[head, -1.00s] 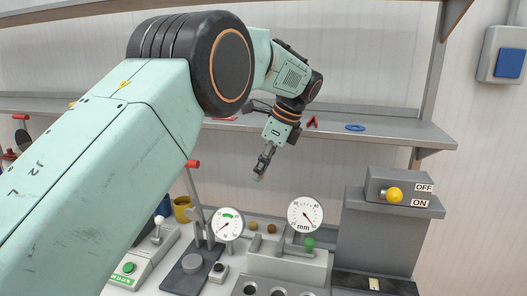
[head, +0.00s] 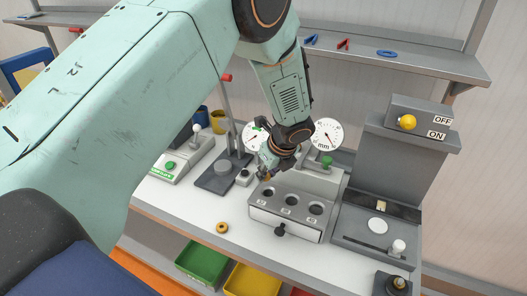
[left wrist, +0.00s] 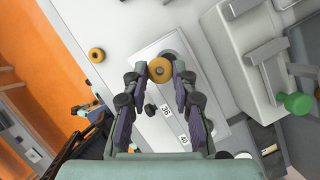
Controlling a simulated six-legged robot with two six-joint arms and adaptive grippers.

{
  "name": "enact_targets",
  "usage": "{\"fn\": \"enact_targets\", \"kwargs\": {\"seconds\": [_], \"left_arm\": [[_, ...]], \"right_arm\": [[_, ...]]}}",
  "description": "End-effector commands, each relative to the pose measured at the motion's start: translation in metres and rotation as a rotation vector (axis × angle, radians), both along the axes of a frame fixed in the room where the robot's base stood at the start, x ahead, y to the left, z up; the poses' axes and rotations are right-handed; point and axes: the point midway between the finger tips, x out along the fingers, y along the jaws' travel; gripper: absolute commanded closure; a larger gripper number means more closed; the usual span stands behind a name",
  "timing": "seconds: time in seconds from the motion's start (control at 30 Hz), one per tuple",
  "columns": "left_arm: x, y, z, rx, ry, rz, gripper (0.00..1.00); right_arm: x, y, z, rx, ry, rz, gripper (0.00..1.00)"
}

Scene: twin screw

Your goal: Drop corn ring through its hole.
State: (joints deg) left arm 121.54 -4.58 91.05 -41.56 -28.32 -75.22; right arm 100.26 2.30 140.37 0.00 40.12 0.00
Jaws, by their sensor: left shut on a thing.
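My left gripper (head: 266,173) is shut on a corn-yellow ring, seen between its fingertips in the left wrist view (left wrist: 160,70). The gripper points down over the left end of the grey box (head: 272,216), which has three round holes in its top. The held ring appears above or at the leftmost hole (head: 268,192); I cannot tell whether it touches the rim. The middle hole (head: 291,200) and right hole (head: 315,208) look open. Labels 36 and 40 show in the left wrist view. My right gripper is not in view.
Another yellow-orange ring (head: 222,227) lies on the white bench in front of the box. Two dial gauges (head: 326,134) stand behind it. Green and yellow bins (head: 204,259) sit below the bench.

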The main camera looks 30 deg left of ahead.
Motion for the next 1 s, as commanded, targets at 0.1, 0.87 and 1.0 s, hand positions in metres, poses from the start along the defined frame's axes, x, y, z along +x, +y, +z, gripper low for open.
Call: {"fn": "enact_targets", "kwargs": {"seconds": [0.1, 0.87, 1.0], "left_arm": [[0.010, -0.004, 0.001, 0.000, -0.004, -0.015, 0.82], [0.011, -0.005, -0.039, 0.000, -0.004, -0.015, 0.82], [0.010, -0.006, -0.048, 0.001, -0.002, -0.015, 0.82]], "right_arm": [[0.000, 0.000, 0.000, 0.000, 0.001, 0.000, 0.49], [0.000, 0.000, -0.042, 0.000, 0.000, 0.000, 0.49], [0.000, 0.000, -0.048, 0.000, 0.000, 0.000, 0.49]]}}
